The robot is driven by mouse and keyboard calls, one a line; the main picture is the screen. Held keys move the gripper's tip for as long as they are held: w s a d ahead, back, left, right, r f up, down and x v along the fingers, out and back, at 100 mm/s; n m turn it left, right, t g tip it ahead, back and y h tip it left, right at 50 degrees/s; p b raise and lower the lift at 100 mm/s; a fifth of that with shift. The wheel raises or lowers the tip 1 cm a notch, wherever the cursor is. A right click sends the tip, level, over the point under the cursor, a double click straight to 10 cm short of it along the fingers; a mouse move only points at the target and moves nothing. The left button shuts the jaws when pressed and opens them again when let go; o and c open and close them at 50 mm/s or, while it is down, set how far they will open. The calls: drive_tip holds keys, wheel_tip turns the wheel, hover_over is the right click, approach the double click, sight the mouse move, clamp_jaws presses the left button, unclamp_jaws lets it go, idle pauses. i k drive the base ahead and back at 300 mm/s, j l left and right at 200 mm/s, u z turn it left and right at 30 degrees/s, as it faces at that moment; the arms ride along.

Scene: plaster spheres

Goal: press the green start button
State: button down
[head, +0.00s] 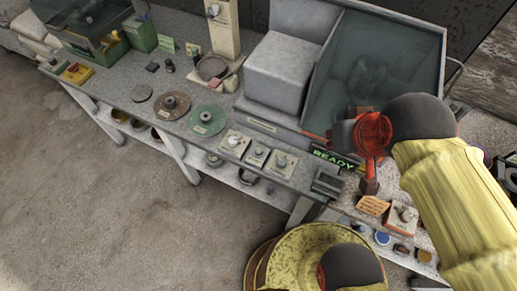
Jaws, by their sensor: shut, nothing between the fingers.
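My yellow arm comes in from the right. My gripper (369,184), below the red wrist part, is shut and empty, with its tip low over the bench beside the READY display. I cannot tell whether the tip touches anything. The dark display (333,159) shows READY in green letters. I cannot make out a green start button; it may be hidden behind my gripper or wrist.
The grey bench (195,122) carries several small knob boxes (257,155), a green disc (207,119) and a brown disc (171,105). A grey machine with a glass hood (345,75) stands behind my gripper. Open floor (90,210) lies at the left.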

sight(258, 150)
drive_tip(key=j+z, duration=0.1)
drive_tip(key=j, duration=0.35)
drive_tip(key=k+j+z, duration=0.1)
drive_tip(key=j, duration=0.35)
drive_tip(key=k+j+z, duration=0.1)
drive_tip(key=j, duration=0.35)
drive_tip(key=k+j+z, duration=0.1)
drive_tip(key=j, duration=0.35)
drive_tip(key=k+j+z, duration=0.1)
drive_tip(key=j, duration=0.3)
